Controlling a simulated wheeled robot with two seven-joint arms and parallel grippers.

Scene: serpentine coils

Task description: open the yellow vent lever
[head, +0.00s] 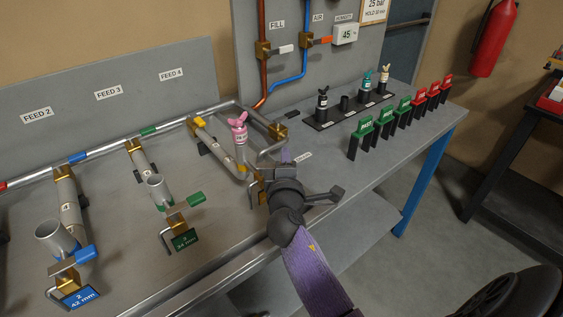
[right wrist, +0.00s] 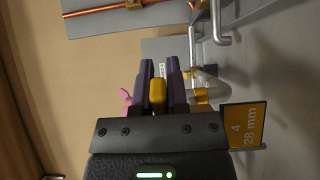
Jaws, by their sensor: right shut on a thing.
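My right gripper (head: 286,157) reaches over the bench at the coil on the right. In the right wrist view its two purple fingers (right wrist: 158,90) are closed on the yellow vent lever (right wrist: 157,95), one on each side. The lever is hidden behind the gripper in the head view. A yellow tag marked 4, 28 mm (right wrist: 246,126) hangs beside the fingers. A pink wing-topped plug (head: 239,132) stands in the pipe end left of the gripper; a pink part shows in the wrist view (right wrist: 125,98). My left gripper is not in view.
Coils with a green lever (head: 196,198) and a blue lever (head: 86,254) stand to the left. A black rack (head: 345,110) holds several plugs behind. Green (head: 365,125) and red tags (head: 420,93) stand along the right edge. Bench surface (head: 325,165) right of the gripper is mostly clear.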

